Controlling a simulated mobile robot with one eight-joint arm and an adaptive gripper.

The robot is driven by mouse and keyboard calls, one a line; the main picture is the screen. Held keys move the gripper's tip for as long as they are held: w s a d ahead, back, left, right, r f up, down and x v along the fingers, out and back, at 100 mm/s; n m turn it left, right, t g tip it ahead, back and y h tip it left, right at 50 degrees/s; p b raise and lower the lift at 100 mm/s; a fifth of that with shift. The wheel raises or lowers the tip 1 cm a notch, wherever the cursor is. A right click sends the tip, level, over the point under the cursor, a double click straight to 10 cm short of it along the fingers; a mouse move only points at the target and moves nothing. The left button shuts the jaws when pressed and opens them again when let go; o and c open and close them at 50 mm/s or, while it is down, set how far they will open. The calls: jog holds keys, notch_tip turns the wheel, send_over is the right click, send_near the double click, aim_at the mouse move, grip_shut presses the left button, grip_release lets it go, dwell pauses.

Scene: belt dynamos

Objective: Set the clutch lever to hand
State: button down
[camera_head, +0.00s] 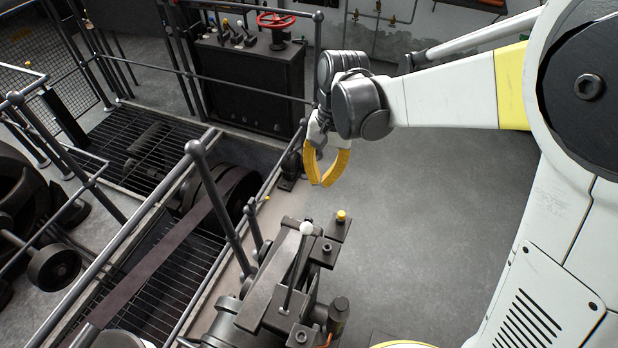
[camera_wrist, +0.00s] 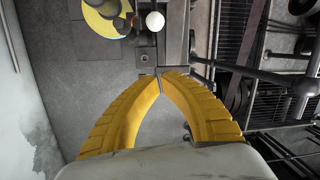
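A lever with a white ball knob (camera_head: 306,228) rises from a dark machine (camera_head: 262,300) at the bottom centre of the head view. Its shaft stands nearly upright, leaning slightly. I see no readable label marking it as the clutch lever or showing a hand position. The white knob also shows in the wrist view (camera_wrist: 155,21), beyond my fingertips. My gripper (camera_head: 324,184) has yellow fingers whose tips meet, with nothing between them. It hangs behind the white knob in the head view, apart from it. The fingers show in the wrist view too (camera_wrist: 160,74).
A small yellow knob (camera_head: 341,215) stands on the machine's far end. A dark cabinet (camera_head: 255,85) with several levers and a red handwheel (camera_head: 276,20) is at the back. Railings (camera_head: 195,150) and a belt (camera_head: 160,255) lie left. Grey floor (camera_head: 420,210) is clear right.

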jog(key=shift+s, duration=0.2)
notch_tip(320, 180, down, 10)
jog(key=s+a+b, duration=0.1)
jog(key=shift+s+a+r, duration=0.1)
jog(key=shift+s+r, duration=0.25)
jog(key=shift+s, duration=0.25)
jog(key=shift+s+a+r, duration=0.1)
jog(key=shift+s+r, duration=0.2)
jog(key=shift+s, duration=0.35)
jog(key=shift+s+a+r, duration=0.1)
jog(key=shift+s+r, duration=0.25)
jog(key=shift+s, duration=0.25)
jog(key=shift+s+r+p, duration=0.15)
jog(key=shift+p, duration=0.15)
jog(key=s+a+r+t+h+p, duration=0.1)
jog(key=s+a+r+t, duration=0.1)
jog(key=s, duration=0.5)
jog(key=s+a+r+t+h+p, duration=0.1)
jog(key=s+a+r+t, duration=0.2)
jog(key=s, duration=0.5)
jog(key=shift+s+a+r+t, duration=0.25)
jog(key=shift+r+t, duration=0.65)
jog(key=shift+r, duration=0.5)
jog(key=shift+s, duration=0.1)
